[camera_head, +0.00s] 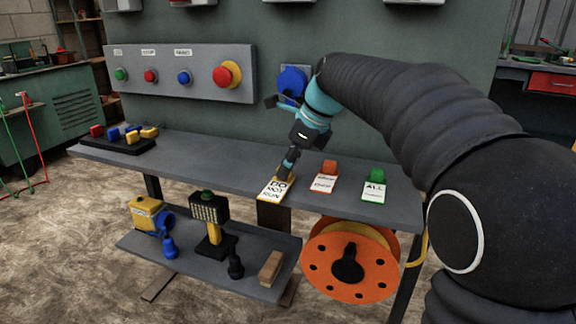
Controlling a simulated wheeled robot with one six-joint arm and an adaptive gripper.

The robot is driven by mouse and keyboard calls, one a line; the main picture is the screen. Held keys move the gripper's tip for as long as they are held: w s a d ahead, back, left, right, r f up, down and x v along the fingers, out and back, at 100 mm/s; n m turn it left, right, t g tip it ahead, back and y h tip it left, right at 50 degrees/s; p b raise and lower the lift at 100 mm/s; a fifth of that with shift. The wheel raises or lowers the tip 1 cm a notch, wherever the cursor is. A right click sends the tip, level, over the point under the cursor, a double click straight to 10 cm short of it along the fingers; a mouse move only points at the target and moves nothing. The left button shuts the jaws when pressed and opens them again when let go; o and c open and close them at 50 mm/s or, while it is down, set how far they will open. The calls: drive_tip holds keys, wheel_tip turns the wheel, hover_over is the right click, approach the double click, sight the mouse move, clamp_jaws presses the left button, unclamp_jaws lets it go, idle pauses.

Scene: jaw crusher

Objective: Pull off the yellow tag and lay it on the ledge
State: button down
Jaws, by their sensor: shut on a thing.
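The yellow tag (275,189), a white card with a yellow edge reading "DO NOT RUN", is at the front edge of the grey ledge (215,164). My gripper (287,170) points down from above and is shut on the tag's upper end. The fingers partly hide that end. The tag looks to lie on or just above the ledge; I cannot tell if it touches.
On the ledge, a red tag (323,184) and a green tag (373,191) lie to the right, and a dark tray (118,143) with coloured pieces sits at the left. A button panel (205,90) and a blue round switch (292,82) are on the wall. The ledge's left-middle is clear.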

drive_tip(key=shift+f, duration=0.35)
idle(0.3)
drive_tip(key=c, duration=0.9)
unclamp_jaws()
drive_tip(key=shift+o, duration=0.2)
